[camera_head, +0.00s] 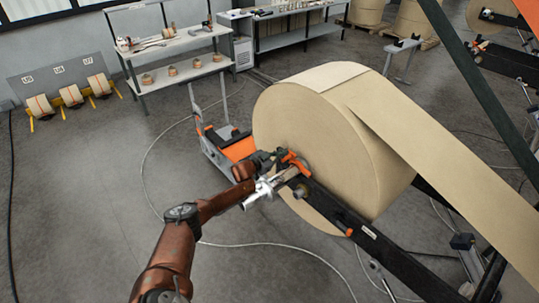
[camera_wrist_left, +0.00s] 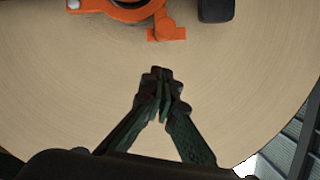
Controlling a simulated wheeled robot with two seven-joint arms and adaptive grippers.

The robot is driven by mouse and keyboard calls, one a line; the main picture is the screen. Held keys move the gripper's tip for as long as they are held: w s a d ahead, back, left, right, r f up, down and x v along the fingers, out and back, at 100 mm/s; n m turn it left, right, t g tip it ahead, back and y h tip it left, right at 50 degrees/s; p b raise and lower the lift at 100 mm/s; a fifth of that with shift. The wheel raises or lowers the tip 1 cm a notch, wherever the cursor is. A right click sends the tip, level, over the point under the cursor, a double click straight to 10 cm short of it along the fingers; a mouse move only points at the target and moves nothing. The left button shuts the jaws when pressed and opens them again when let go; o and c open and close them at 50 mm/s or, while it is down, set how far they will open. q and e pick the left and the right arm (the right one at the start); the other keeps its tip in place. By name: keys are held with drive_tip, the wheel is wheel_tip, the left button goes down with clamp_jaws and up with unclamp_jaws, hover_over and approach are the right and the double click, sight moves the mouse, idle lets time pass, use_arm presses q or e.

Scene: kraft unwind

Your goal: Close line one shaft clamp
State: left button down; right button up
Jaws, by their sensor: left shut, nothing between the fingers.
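The large kraft paper roll (camera_head: 318,125) sits on the unwind stand, and its flat end face (camera_wrist_left: 70,90) fills most of the left wrist view. The orange shaft clamp (camera_head: 294,162) is at the centre of that face, around the shaft (camera_head: 286,177). In the left wrist view the orange clamp (camera_wrist_left: 122,10) is at the top, with an orange tab (camera_wrist_left: 166,30) below it. My left gripper (camera_head: 268,158) is near the clamp; in the wrist view its fingertips (camera_wrist_left: 161,75) are together, empty, below the tab and apart from it. My right gripper is not in view.
A black stand arm (camera_head: 385,250) runs to the lower right from the clamp. An orange cart (camera_head: 238,148) stands behind my arm. Paper web (camera_head: 440,150) stretches to the right. Shelves (camera_head: 175,50) stand at the back. Cables cross the open floor at left.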

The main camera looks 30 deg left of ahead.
use_arm(q)
drive_tip(key=r+b+v, duration=0.1)
drive_tip(key=v, duration=0.9)
drive_tip(key=shift+b, duration=0.3)
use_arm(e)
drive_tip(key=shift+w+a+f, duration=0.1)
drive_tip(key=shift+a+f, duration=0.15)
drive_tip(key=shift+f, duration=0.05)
